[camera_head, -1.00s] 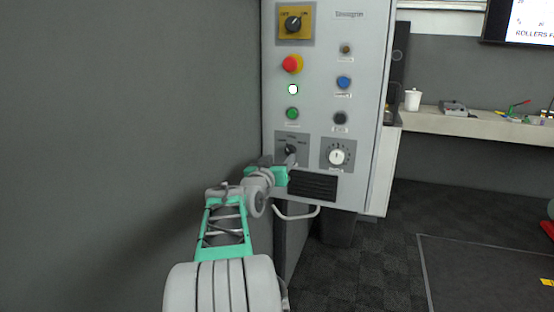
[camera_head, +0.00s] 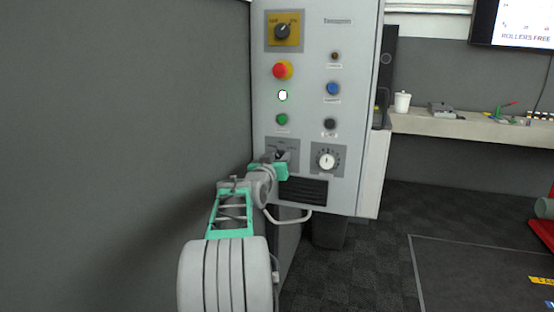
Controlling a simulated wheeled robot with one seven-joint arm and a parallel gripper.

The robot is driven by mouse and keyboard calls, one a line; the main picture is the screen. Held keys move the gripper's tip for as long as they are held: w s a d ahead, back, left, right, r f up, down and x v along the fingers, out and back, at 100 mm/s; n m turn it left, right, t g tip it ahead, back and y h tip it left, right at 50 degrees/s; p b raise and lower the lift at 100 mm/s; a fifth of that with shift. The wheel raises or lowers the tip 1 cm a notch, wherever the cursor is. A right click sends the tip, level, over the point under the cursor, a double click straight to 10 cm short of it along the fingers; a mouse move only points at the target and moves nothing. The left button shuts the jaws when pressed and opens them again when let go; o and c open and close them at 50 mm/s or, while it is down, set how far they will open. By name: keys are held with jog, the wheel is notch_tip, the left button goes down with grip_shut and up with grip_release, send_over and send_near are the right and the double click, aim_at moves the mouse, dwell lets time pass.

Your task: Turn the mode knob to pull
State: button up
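The grey control cabinet (camera_head: 353,110) stands ahead. Its mode knob (camera_head: 281,154) is a small dark knob on a dark grey plate at the lower left of the panel. The plate's labels are too small to read. My gripper (camera_head: 281,161) is at this knob, in front of its lower part. My wrist hides much of the knob and plate, so I cannot tell where the knob points. The fingers are small and partly hidden, and I cannot tell whether they are open or shut on the knob.
A white dial (camera_head: 326,161) sits right of the mode knob. Above are a red stop button (camera_head: 282,71), a green button (camera_head: 282,119), a blue button (camera_head: 333,89) and a yellow-plated switch (camera_head: 283,32). A handle (camera_head: 290,218) juts out below. A shelf (camera_head: 465,127) is at right.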

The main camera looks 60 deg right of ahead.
grip_shut()
